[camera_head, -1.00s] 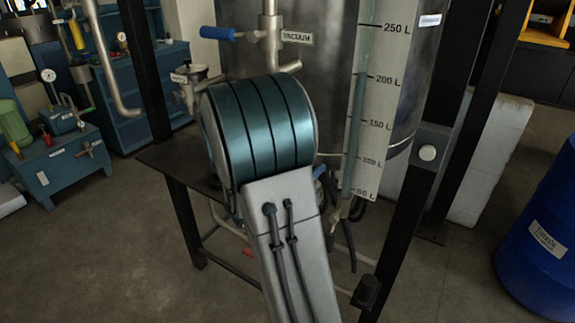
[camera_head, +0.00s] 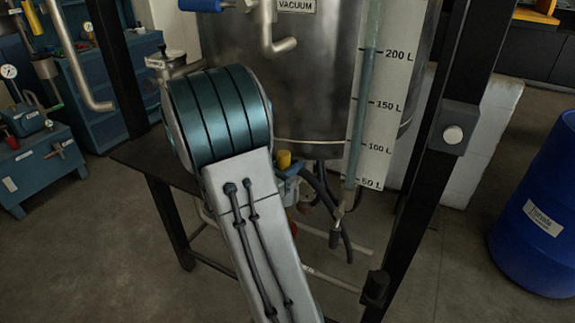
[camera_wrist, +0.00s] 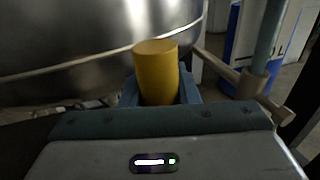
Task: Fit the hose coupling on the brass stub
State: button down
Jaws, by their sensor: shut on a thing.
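My gripper (camera_wrist: 160,94) has blue fingers on either side of an upright yellow cylinder (camera_wrist: 157,72) and is shut on it. The cylinder's top also shows in the head view (camera_head: 284,159), just right of my arm and below the steel tank. I cannot tell whether it is the hose coupling; its lower end is hidden by the gripper. A black hose (camera_head: 318,187) curves down to the right beside the gripper in the head view. I cannot make out the brass stub for certain; a small brownish fitting (camera_head: 339,214) sits below the level gauge.
The steel tank (camera_head: 310,85) stands close behind the gripper. The level gauge (camera_head: 383,110) and a black frame post (camera_head: 432,160) stand to the right. A dark shelf (camera_head: 150,160) lies left of my arm. A blue drum (camera_head: 540,215) stands far right, with open floor before it.

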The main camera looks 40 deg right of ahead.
jog(key=shift+f+b, duration=2.3)
jog(key=shift+f, duration=0.65)
jog(key=shift+f+b, duration=2.4)
jog(key=shift+f, duration=0.85)
jog(key=c, duration=1)
grip_release()
jog(key=shift+c, duration=0.2)
jog(key=shift+a, duration=0.1)
jog(key=s+a+p, duration=0.1)
jog(key=a, duration=1.2)
jog(key=shift+s+a, duration=0.3)
jog(key=shift+s, duration=0.1)
